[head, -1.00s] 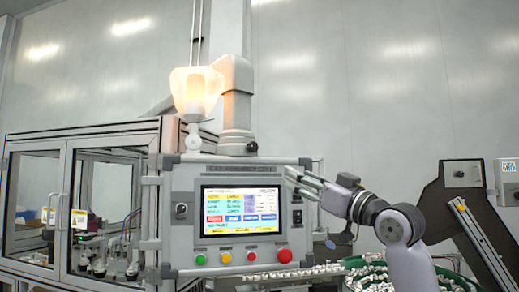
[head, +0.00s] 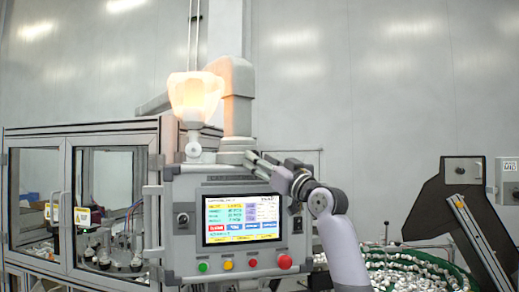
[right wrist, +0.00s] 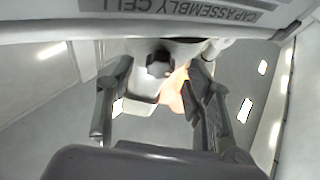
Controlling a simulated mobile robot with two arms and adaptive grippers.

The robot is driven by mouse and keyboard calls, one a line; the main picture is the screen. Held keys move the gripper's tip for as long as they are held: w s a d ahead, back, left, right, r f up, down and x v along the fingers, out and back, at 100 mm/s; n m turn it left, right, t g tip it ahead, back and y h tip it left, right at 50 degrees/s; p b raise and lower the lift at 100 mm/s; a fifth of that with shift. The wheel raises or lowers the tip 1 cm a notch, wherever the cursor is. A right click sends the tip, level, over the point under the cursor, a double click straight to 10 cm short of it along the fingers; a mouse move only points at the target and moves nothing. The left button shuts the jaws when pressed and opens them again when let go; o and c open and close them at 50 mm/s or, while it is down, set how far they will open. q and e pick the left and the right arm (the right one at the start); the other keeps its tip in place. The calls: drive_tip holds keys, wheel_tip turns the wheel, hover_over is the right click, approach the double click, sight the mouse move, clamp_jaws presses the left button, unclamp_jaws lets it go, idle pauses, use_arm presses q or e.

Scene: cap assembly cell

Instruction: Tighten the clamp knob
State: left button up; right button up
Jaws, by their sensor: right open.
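The clamp knob (right wrist: 158,63) is a small dark lobed knob on the pale grey mount above the control panel (head: 180,240). In the right wrist view it lies between my two open fingers, toward their tips, with no finger seen touching it. My right gripper (head: 254,160) is at the panel's top edge, by the foot of the grey support arm (head: 237,115). It also shows in the right wrist view (right wrist: 160,78), open and empty. In the head view the knob cannot be made out behind the gripper. My left gripper is out of view.
The panel's top edge with its lettering (right wrist: 205,6) lies close to the gripper. A glowing lamp (head: 195,95) stands left of the support arm. A glazed cell (head: 80,200) is at left, a green-rimmed bowl of small parts (head: 415,265) at lower right.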

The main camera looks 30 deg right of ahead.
drive_tip(key=shift+w+a+r, duration=0.1)
drive_tip(key=shift+w+r, duration=0.1)
drive_tip(key=shift+w, duration=0.3)
clamp_jaws()
idle(0.3)
drive_tip(key=shift+m+h, duration=0.4)
drive_tip(key=shift+m, duration=0.2)
drive_tip(key=shift+a+r+m+g+h, duration=0.15)
drive_tip(key=shift+m+g+h, duration=0.8)
drive_tip(key=shift+m, duration=2.4)
drive_tip(key=shift+a+r+m+g+h, duration=0.15)
drive_tip(key=shift+m+g+h, duration=0.3)
drive_tip(key=shift+m+h, duration=1.95)
drive_tip(key=shift+a+m+g+h, duration=0.25)
drive_tip(key=shift+m+g, duration=0.45)
drive_tip(key=shift+m, duration=3.55)
drive_tip(key=shift+d, duration=0.1)
